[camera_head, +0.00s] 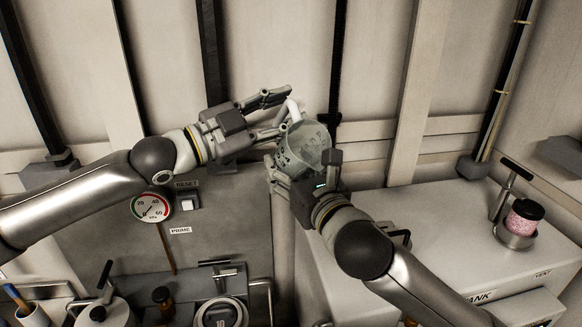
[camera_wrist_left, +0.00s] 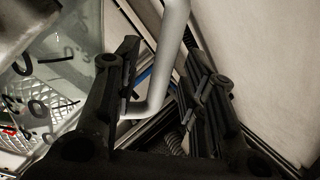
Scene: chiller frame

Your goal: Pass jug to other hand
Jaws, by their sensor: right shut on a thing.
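The jug (camera_head: 306,142) is clear glass with dark markings and a pale handle (camera_head: 293,109). It is held tilted in the air in front of the wall. My right gripper (camera_head: 303,168) is shut on the jug's body from below. My left gripper (camera_head: 284,112) is open at the handle, one finger above it and one below. In the left wrist view the handle (camera_wrist_left: 166,70) passes between the two spread fingers of my left gripper (camera_wrist_left: 167,80), with gaps visible. The jug's marked glass (camera_wrist_left: 50,75) fills the left of that view.
A panel with a round gauge (camera_head: 150,207) and a white switch (camera_head: 188,202) stands below my left arm. A pale cabinet (camera_head: 440,225) at right carries a jar with a dark lid (camera_head: 524,217). Bottles and a pot (camera_head: 103,312) crowd the lower left. Dark posts line the wall.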

